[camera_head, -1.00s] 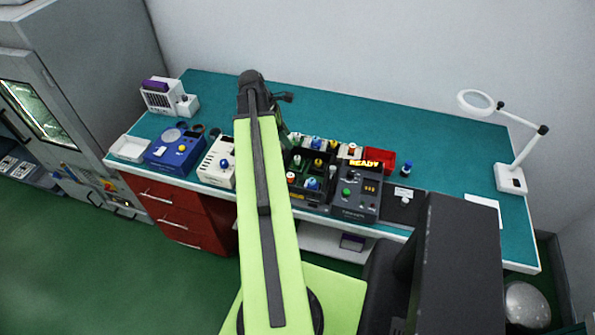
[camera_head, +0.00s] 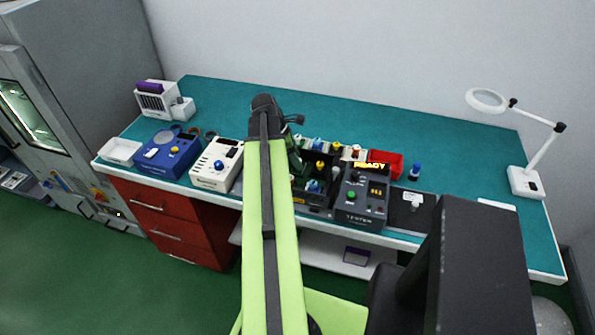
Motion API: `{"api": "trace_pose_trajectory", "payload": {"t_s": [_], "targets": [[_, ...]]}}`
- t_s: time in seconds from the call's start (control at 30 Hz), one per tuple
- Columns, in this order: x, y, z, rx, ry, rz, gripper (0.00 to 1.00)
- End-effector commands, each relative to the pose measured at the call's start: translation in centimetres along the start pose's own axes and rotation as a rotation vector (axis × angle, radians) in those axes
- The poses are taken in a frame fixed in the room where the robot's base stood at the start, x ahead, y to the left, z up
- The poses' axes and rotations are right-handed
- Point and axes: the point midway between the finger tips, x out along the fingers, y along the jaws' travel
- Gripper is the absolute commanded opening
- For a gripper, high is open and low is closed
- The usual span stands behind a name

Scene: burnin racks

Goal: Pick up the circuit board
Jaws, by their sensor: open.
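I cannot make out a circuit board for certain. My green and black arm runs up the middle of the view and covers part of the bench. Its far end stands over the bench, left of the black tray (camera_head: 316,211). My gripper is hidden behind the arm, so its jaws and anything near them do not show. The tray holds small coloured knobbed parts, and its left part is covered by my arm. A dark green piece shows at the arm's right edge; I cannot tell whether it is a board or part of my arm.
The teal bench (camera_head: 440,150) holds a dark tester (camera_head: 362,196) with a lit READY sign, a red bin (camera_head: 388,160), a white device (camera_head: 215,166), a blue device (camera_head: 168,152), a white tray (camera_head: 121,151) and a magnifier lamp (camera_head: 526,182). The bench's back right is clear.

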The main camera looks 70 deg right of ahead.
Motion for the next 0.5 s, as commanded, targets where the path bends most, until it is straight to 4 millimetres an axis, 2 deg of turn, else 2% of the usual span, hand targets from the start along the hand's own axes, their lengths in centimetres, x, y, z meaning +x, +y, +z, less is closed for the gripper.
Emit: {"api": "trace_pose_trajectory", "payload": {"t_s": [0.07, 0.43, 0.5], "targets": [[-0.13, 0.0, 0.06, 0.0, 0.0, 0.0, 0.48], [-0.12, 0.0, 0.08, 0.001, 0.0, 0.0, 0.0], [-0.12, -0.01, 0.09, 0.001, 0.0, 0.0, 0.0]]}}
